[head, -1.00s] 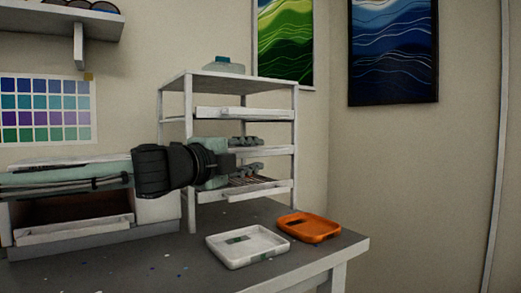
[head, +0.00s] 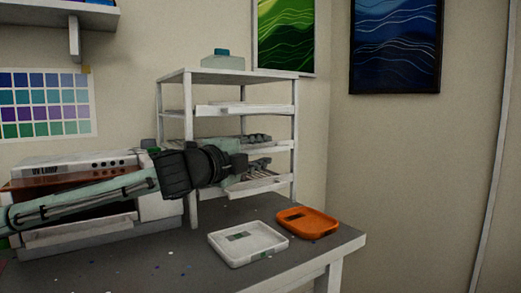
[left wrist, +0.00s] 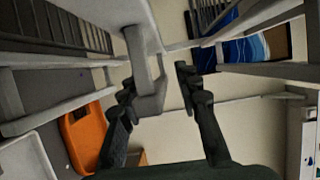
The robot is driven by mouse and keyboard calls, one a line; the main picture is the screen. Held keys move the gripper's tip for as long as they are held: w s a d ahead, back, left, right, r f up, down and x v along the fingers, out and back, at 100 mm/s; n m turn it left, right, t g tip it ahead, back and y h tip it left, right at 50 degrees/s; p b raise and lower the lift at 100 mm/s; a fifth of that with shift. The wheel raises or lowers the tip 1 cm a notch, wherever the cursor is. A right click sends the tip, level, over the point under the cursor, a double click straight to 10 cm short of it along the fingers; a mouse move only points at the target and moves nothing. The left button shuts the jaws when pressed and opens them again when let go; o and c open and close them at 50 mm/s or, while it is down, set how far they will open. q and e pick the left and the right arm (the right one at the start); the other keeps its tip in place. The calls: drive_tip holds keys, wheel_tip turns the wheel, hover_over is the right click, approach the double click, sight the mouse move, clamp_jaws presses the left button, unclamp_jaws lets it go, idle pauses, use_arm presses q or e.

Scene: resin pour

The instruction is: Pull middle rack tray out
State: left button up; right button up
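The white rack (head: 228,76) stands at the back of the table with trays at several levels. The middle tray (head: 270,147) shows its white front edge and a row of small grey items behind it; its left part is hidden by my gripper. My left gripper (head: 240,163) is at the rack's front, just below the middle tray's edge. In the left wrist view my left gripper (left wrist: 155,88) has its fingers apart, with a white handle-like piece (left wrist: 149,98) between or just beyond them; I cannot tell if they touch it. My right gripper is not in view.
An upper tray (head: 245,110) and a lower tray (head: 265,184) sit above and below. A white tray (head: 247,259) and an orange tray (head: 325,231) lie on the table (head: 160,262) in front. A UV lamp box (head: 70,170) stands left.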

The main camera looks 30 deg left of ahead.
use_arm(q)
drive_tip(key=shift+c, duration=0.3)
clamp_jaws()
